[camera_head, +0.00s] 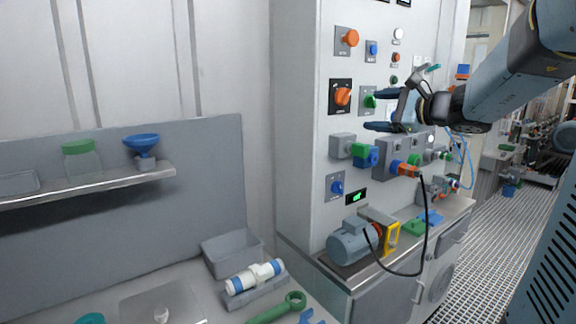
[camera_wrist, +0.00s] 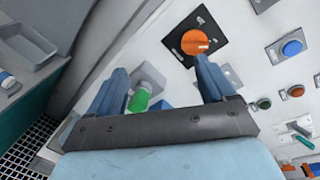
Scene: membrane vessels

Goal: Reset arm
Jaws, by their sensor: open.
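My gripper (camera_head: 384,110) is in front of the white control panel (camera_head: 310,120), with its two blue fingers pointing left toward it. In the wrist view my gripper (camera_wrist: 160,75) shows its fingers spread apart with nothing held between them. An orange rotary switch (camera_head: 343,96) on a black plate lies close to the upper fingertip; it also shows in the wrist view (camera_wrist: 195,41). A green connector (camera_wrist: 139,100) on a grey socket shows between the fingers in the wrist view. Whether the fingers touch the panel cannot be told.
A motor (camera_head: 350,241) and a black cable (camera_head: 424,235) are on the ledge below the panel. To the left are a shelf (camera_head: 100,187) with a green-lidded jar (camera_head: 80,160) and blue funnel (camera_head: 142,143), a grey bin (camera_head: 231,255) and a green wrench (camera_head: 275,309). Grated floor (camera_head: 500,240) lies right.

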